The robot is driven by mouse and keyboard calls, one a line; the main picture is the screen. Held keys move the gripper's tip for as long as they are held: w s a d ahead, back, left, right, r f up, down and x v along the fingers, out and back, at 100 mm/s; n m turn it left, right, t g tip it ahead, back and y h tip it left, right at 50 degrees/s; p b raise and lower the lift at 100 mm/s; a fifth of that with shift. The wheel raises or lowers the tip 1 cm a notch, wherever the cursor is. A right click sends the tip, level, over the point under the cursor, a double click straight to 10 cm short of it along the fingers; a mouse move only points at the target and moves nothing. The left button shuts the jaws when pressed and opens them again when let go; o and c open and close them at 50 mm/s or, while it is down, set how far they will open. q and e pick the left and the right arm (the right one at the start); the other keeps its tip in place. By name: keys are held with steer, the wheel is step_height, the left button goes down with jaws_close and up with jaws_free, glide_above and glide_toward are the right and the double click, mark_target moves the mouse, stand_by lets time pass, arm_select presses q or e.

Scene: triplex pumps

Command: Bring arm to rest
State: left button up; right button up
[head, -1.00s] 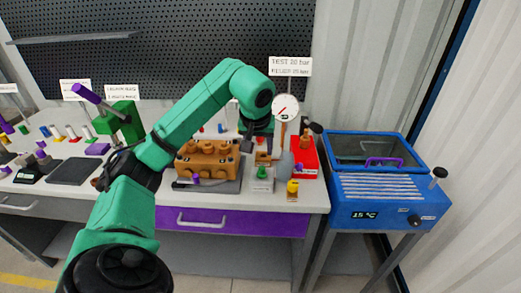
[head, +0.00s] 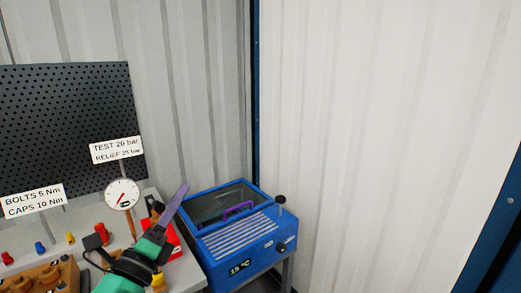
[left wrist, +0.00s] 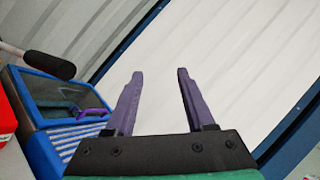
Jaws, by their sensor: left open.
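My left arm comes up from the bottom of the head view in green and black. Its gripper (head: 182,190) has purple fingers that point up and to the right, in front of the blue machine's left side. In the left wrist view the two fingers of this gripper (left wrist: 160,73) stand well apart with nothing between them. Behind them is only the pale corrugated wall. My right gripper is in neither view.
A blue machine (head: 240,248) with a glass lid, purple handle and "15 °C" display stands right of the bench; it also shows in the left wrist view (left wrist: 40,150). A pressure gauge (head: 121,194) and brown pump block (head: 40,279) are left. The wall area right is clear.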

arm_select(q)
steer(key=s+a+f+n+g+y, duration=0.2)
steer(key=a+f+n+g+y, duration=0.25)
steer(key=f+n, duration=0.5)
steer(key=s+a+f+n+g+y, duration=0.2)
steer(key=a+f+n+g+y, duration=0.25)
steer(key=f+n, duration=0.55)
steer(key=s+d+f+n+g+h, duration=0.2)
steer(key=s+f+n+g, duration=0.25)
steer(key=s+f, duration=0.4)
steer(key=s+d+f+n+g+h, duration=0.25)
steer(key=s+f+g, duration=0.25)
steer(key=s+f, duration=0.35)
step_height(320, 180, down, 20)
steer(key=s, duration=0.1)
steer(key=s+a+f+g, duration=0.1)
steer(key=s+a+f, duration=0.1)
steer(key=s+f, duration=0.6)
steer(key=s+a+f+g, duration=0.1)
steer(key=s+f, duration=0.7)
steer(key=s, duration=0.1)
steer(key=shift+s+a+f+y, duration=0.25)
steer(key=shift+s+a+y, duration=0.15)
steer(key=shift+y, duration=0.05)
